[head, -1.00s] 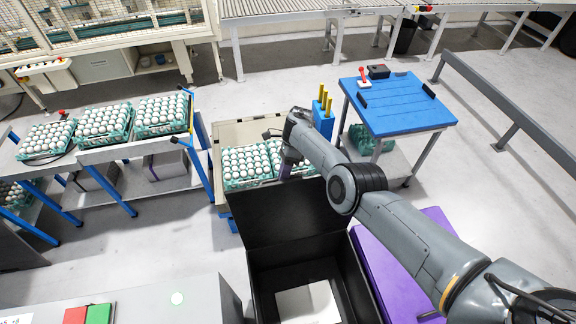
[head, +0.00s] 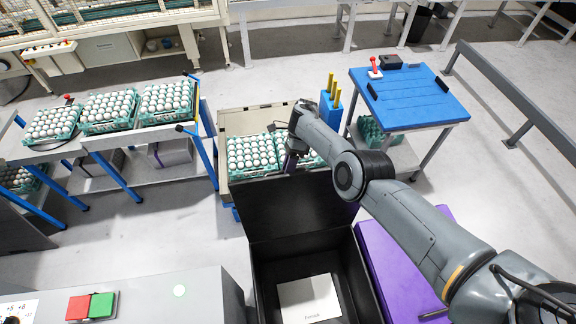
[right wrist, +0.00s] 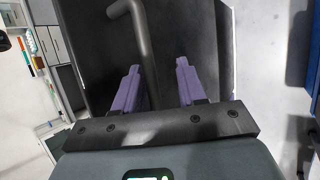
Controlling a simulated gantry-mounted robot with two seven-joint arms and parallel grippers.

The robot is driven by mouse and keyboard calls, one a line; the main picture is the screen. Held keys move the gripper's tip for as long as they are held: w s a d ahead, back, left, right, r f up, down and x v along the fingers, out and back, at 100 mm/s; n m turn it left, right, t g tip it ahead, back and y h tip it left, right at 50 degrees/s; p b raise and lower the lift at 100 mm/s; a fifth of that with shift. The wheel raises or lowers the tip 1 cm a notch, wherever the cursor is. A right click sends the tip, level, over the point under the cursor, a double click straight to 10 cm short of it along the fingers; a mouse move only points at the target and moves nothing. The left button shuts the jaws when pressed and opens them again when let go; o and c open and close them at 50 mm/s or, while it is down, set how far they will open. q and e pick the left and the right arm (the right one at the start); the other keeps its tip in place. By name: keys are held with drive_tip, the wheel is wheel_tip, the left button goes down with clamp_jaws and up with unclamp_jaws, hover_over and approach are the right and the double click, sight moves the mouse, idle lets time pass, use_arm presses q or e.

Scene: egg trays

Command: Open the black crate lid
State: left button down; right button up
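The black crate (head: 361,278) stands open at the bottom centre of the head view. Its black lid (head: 290,208) is raised and leans up at the crate's far side. A white sheet or box with small print (head: 310,300) lies inside. My right gripper (head: 291,160) is at the lid's top edge, partly hidden by its own arm. In the right wrist view its two purple fingers (right wrist: 158,85) are apart. A bent dark handle (right wrist: 143,45) on the lid (right wrist: 190,35) runs down between them, close to the left finger. My left gripper is not in view.
A box with egg trays (head: 252,153) stands just behind the lid. A purple surface (head: 395,275) lies right of the crate, and a blue-topped table (head: 410,100) stands farther back. A grey console (head: 200,290) with red and green buttons is at lower left.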

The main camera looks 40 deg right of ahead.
drive_tip(key=shift+w+r, duration=0.15)
drive_tip(key=shift+r, duration=0.05)
drive_tip(key=shift+d, duration=0.15)
drive_tip(key=b+v, duration=0.8)
drive_tip(key=v, duration=0.2)
drive_tip(key=shift+r+b, duration=0.3)
drive_tip(key=shift+d, duration=0.15)
